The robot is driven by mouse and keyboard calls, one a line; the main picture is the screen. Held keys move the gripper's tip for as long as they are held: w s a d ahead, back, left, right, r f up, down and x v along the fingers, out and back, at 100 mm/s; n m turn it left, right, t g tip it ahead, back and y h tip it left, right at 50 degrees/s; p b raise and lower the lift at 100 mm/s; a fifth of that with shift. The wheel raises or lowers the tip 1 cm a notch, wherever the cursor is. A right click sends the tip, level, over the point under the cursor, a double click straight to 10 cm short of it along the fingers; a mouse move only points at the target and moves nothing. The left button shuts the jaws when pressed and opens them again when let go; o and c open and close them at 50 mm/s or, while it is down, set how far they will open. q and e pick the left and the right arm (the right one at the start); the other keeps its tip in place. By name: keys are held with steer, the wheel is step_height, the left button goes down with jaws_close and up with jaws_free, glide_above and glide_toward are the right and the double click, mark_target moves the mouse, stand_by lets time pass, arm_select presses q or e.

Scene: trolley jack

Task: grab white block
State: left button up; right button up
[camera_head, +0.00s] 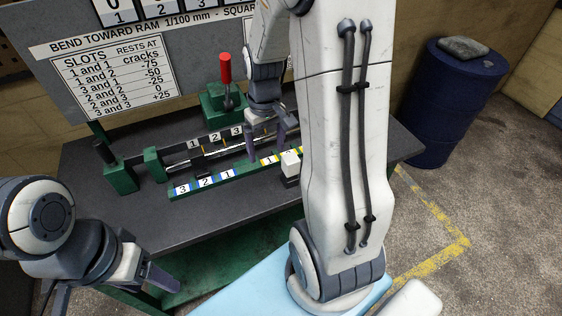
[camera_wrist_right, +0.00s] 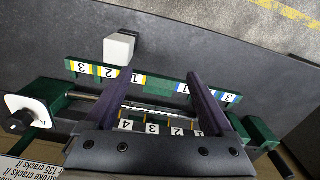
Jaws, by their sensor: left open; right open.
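The white block (camera_head: 290,160) is a small cube at the front of the green numbered strip (camera_head: 215,182), with a dark piece just below it. In the right wrist view the white block (camera_wrist_right: 119,46) is at the upper left, beyond the strip and apart from the fingers. My right gripper (camera_head: 265,143) is open and empty, over the strip and the bar behind it, left of and behind the block. Its two purple fingers (camera_wrist_right: 159,82) stand apart in the right wrist view. My left gripper (camera_head: 150,274) is open at lower left, away from the block.
The dark bench (camera_head: 225,205) carries a green press with a red-handled lever (camera_head: 226,70) and a metal bar (camera_head: 225,150). A sign board (camera_head: 120,70) stands behind. A blue drum (camera_head: 440,105) is at right. The bench front is mostly clear.

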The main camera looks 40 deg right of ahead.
steer(key=m, duration=0.2)
glide_above(291, 158)
step_height(291, 158, down, 3)
steer(key=shift+r, duration=0.2)
step_height(291, 158, down, 4)
steer(key=shift+f, duration=0.25)
steer(key=shift+f+p, duration=0.5)
steer(key=shift+f, duration=2.35)
jaws_close()
